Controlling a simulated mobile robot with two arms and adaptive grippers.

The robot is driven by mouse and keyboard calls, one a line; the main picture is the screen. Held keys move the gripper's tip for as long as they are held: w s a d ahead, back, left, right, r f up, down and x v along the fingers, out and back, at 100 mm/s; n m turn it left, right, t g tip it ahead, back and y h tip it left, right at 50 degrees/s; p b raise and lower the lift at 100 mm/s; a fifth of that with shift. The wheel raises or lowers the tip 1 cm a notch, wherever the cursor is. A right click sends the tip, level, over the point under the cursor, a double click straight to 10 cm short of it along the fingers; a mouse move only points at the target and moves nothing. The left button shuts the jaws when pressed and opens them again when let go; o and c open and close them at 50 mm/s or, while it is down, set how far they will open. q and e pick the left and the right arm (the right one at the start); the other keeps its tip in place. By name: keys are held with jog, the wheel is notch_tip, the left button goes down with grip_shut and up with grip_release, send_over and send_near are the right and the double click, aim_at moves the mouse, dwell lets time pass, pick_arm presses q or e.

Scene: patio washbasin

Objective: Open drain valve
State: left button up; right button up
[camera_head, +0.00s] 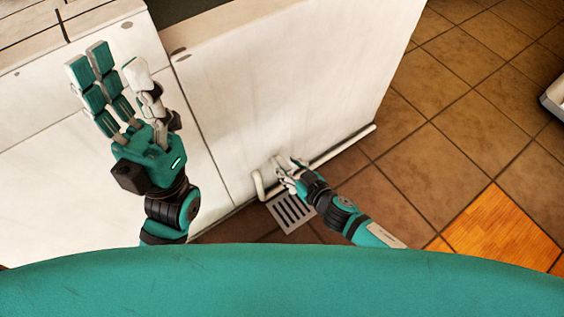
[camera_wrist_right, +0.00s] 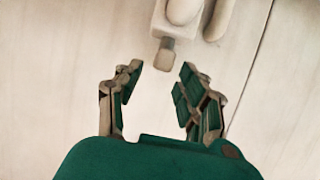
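The drain valve (camera_wrist_right: 166,52) shows at the top of the right wrist view as a pale fitting on the white wall, with a short tan-grey tab pointing down. My right gripper (camera_wrist_right: 161,76) is open and empty, its fingertips just below the tab on either side of it, apart from it. In the head view my right gripper (camera_head: 284,170) is low at the white cabinet front and covers most of the valve. My left gripper (camera_head: 114,70) is open and empty, raised in front of the cabinet at the left.
A white pipe (camera_head: 344,143) runs along the foot of the white cabinet (camera_head: 290,75). A floor drain grate (camera_head: 290,212) lies below my right gripper. Brown floor tiles (camera_head: 430,165) are clear to the right. A pale object (camera_head: 555,97) stands at the far right edge.

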aim_at(282, 161)
jog(key=shift+b+x, duration=0.45)
jog(key=shift+x, duration=1.45)
jog(key=shift+r, duration=0.1)
grip_shut()
